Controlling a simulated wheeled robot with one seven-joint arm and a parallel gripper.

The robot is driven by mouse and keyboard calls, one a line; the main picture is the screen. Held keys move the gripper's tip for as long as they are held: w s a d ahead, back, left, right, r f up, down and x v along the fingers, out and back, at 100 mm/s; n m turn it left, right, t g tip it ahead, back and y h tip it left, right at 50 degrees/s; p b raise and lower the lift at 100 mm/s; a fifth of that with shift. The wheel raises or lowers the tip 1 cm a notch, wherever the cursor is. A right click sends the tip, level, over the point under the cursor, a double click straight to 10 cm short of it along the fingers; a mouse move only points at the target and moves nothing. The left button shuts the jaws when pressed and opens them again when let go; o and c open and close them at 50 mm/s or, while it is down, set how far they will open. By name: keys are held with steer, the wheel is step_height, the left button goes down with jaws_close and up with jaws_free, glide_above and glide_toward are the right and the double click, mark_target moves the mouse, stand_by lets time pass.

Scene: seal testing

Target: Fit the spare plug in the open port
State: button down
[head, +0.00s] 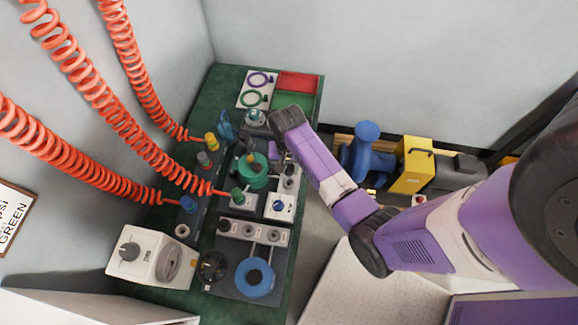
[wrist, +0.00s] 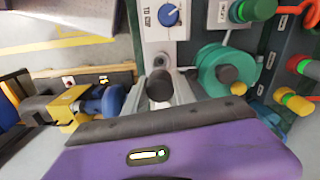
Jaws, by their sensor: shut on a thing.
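My gripper (wrist: 163,96) is shut on a dark grey round plug (wrist: 159,84), which stands between its two grey fingers in the wrist view. A grey port block (wrist: 161,59) with a round opening shows just beyond the plug, beside the white panel with a blue knob (wrist: 168,15). I cannot tell whether the plug touches the port. In the head view the port block (head: 290,183) shows next to the green round housing (head: 253,170); my wrist hides much of the gripper and plug there.
A light rack with several round seats (head: 253,232) stands nearer on the green bench. Red coiled hoses (head: 92,78) run to colored fittings on the left. A blue ring (head: 255,277) and white device (head: 145,258) sit in front. A blue and yellow pump (head: 366,150) stands to the right.

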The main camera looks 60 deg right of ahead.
steer(key=shift+a+f+b, duration=0.1)
steer(key=shift+f+b, duration=1.45)
steer(key=shift+f, duration=0.35)
steer(key=shift+p, duration=0.55)
steer(key=shift+w+f+b, duration=0.1)
steer(key=shift+f+b, duration=0.75)
steer(key=shift+f, duration=0.6)
steer(key=c, duration=0.9)
jaws_free()
steer(key=shift+c, duration=0.2)
steer(key=shift+r, duration=3.95)
